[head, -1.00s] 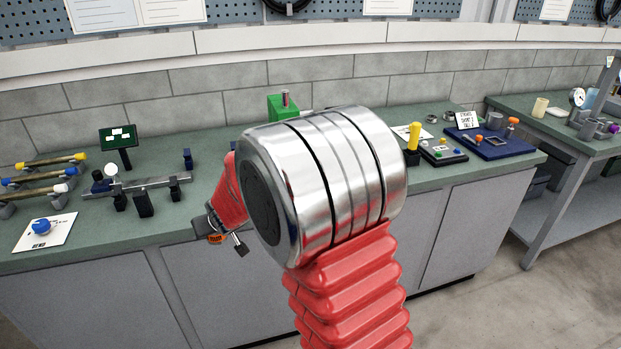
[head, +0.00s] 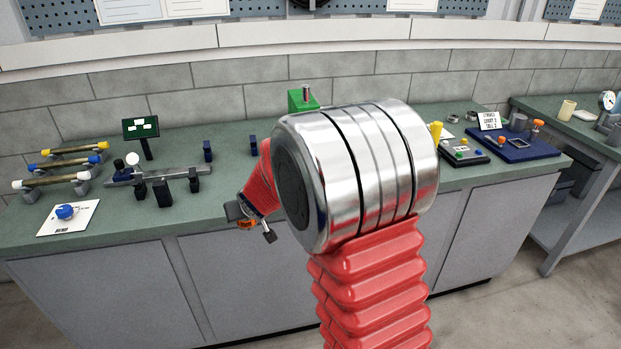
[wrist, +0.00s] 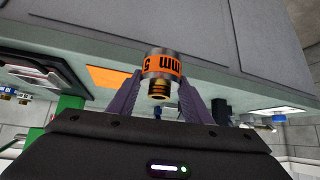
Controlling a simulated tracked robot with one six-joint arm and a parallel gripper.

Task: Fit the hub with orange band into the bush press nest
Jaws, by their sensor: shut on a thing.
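The hub with orange band (wrist: 162,68) is a short metal cylinder with a printed orange band and a stepped brass end. My gripper (wrist: 162,80) is shut on it, one purple finger on each side, in the wrist view. In the head view my gripper (head: 252,222) shows small in front of the bench edge, left of my large arm joint, with a bit of orange at its tip. A green block with a metal pin (head: 303,98), possibly the bush press, stands at the back of the bench, partly hidden behind my arm. I cannot make out a nest.
The green bench top (head: 215,182) carries a rail fixture (head: 150,180), rods on stands (head: 60,165), a blue knob on a white card (head: 66,212) and a small screen (head: 141,128). On the right are a button box (head: 463,150) and a blue tray (head: 535,152).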

